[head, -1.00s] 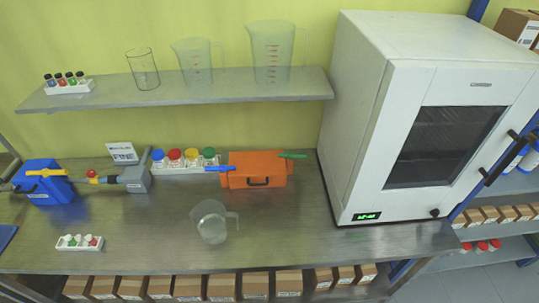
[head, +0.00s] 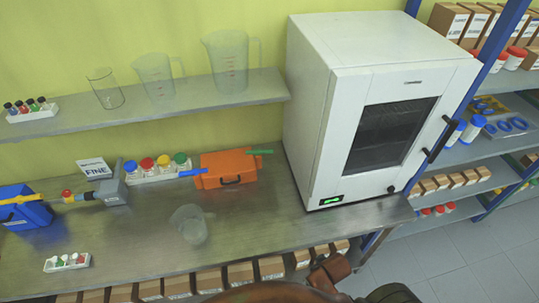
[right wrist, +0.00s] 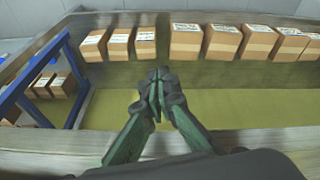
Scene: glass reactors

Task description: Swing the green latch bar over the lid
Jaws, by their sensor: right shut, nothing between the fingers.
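The green latch bar (head: 261,152) sits at the right end of the orange box (head: 228,170) on the steel bench. It points outward to the right, clear of the top. A blue bar (head: 193,172) points outward from the box's left end. The box's lid appears closed, with a dark handle on its front. My right gripper (right wrist: 157,92) shows in the right wrist view, shut and empty, facing a shelf of cartons. It is away from the orange box. My left gripper is out of view.
A white oven (head: 300,110) stands right of the box. Capped bottles (head: 163,165) stand close left of it, and a clear jug (head: 188,225) in front. A glassware shelf (head: 150,112) hangs above. A blue box (head: 30,222) is far left. Bare bench lies right of the jug.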

